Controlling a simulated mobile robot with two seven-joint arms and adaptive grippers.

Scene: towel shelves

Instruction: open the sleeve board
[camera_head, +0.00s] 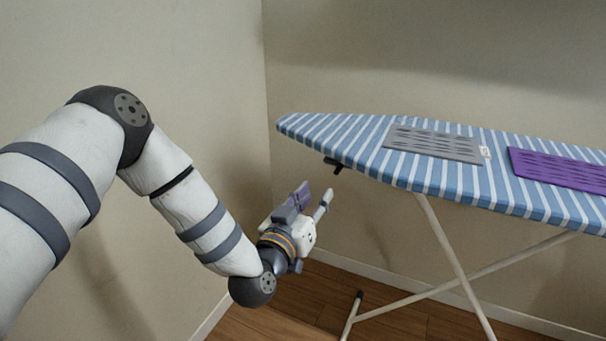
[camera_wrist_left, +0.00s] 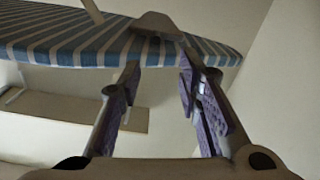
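The board (camera_head: 350,143) is a long ironing board with a blue and white striped cover, its tapered end pointing left. A dark bracket or lever (camera_head: 335,165) sticks out below that end. The striped board (camera_wrist_left: 60,40) crosses the top of the left wrist view. My left gripper (camera_head: 314,196) is below and left of the tapered end, apart from it. Its two purple-padded fingers (camera_wrist_left: 160,82) are spread, with nothing between them. A separate sleeve board cannot be made out. My right gripper is not in view.
A grey slotted mat (camera_head: 434,144) and a purple slotted mat (camera_head: 560,170) lie on the board. Crossed white legs (camera_head: 455,255) stand below it on the wooden floor. Walls close off the back and left. The space around my gripper is free.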

